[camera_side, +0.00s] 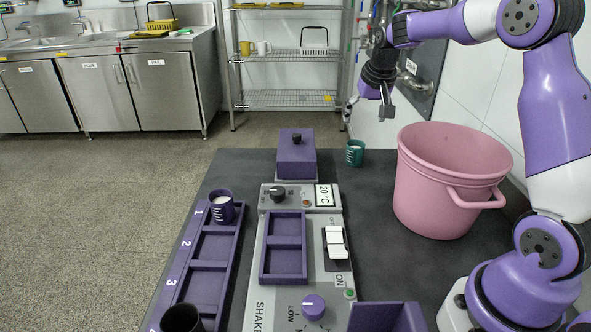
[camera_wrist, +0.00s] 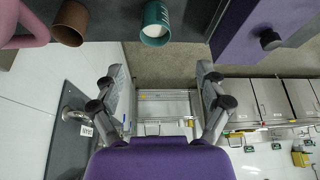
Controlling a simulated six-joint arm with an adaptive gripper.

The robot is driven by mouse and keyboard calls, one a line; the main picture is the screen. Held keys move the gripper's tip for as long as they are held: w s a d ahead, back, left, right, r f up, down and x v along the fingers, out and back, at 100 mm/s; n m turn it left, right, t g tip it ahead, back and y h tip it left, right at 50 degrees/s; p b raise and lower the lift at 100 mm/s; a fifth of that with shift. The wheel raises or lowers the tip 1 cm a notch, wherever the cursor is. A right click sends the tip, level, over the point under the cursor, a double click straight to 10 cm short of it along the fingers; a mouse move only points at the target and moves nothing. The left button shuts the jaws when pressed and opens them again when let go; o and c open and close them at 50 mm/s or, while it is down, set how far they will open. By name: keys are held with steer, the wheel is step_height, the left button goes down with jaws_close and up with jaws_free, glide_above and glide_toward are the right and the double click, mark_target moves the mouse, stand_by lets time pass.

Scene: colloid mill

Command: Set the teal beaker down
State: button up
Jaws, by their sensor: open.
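The teal beaker (camera_side: 355,153) stands upright on the dark table behind the shaker, just right of the purple lidded box. It also shows at the top of the wrist view (camera_wrist: 156,22), with white contents inside. My gripper (camera_side: 368,112) is above and apart from the beaker, with its fingers spread and nothing between them. In the wrist view the two fingers of my gripper (camera_wrist: 161,78) are wide apart, and the beaker lies beyond their tips.
A pink bucket (camera_side: 435,205) stands right of the beaker. A brown cup (camera_wrist: 70,22) shows between them in the wrist view. The purple box (camera_side: 296,160) with a black knob is to the left. The shaker (camera_side: 270,290) and a numbered purple rack (camera_side: 207,262) with cups are nearer.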

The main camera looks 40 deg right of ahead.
steer(key=s+a+r+n+t+y, duration=0.1)
steer(key=s+a+r+n, duration=0.15)
steer(key=a, duration=0.35)
steer(key=s+a+r+n, duration=0.1)
steer(key=s+a+r, duration=0.2)
steer(key=s+a, duration=0.15)
steer(key=s+a+f+n+t+y, duration=0.1)
steer(key=s+a+n, duration=0.3)
steer(key=s+a, duration=0.5)
steer(key=shift+s+a+f+y, duration=0.2)
steer(key=shift+s+f+y, duration=0.3)
steer(key=shift+s, duration=0.6)
